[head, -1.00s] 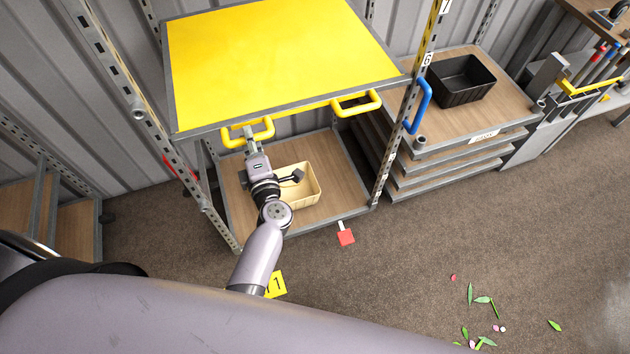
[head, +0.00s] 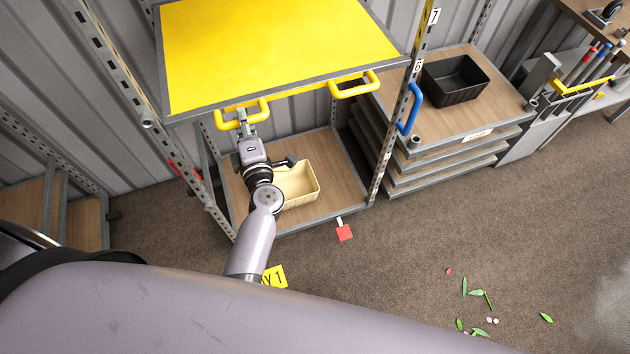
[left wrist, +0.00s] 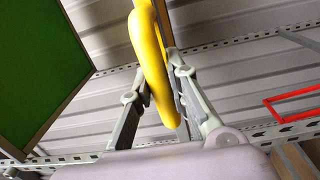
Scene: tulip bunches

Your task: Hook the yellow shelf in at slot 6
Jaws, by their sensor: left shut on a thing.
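The yellow shelf (head: 280,48) spans between the uprights of the rack in the head view, with two yellow handles on its front edge. My left gripper (head: 243,122) is shut on the shelf's left handle (head: 262,106); the left wrist view shows the yellow handle (left wrist: 148,55) between its fingers. The right handle (head: 355,84) is free. The label 6 (head: 418,65) is on the right front upright, near the shelf's right front corner, with label 7 (head: 435,16) above it. Whether the shelf's corners are hooked in cannot be told. My right gripper is not in view.
Below the shelf, a cream bin (head: 300,187) stands on the rack's wooden bottom shelf (head: 340,165). A blue handle (head: 411,108) is at the right upright. A black bin (head: 455,80) stands on a stack to the right. Leaves and petals lie on the open floor.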

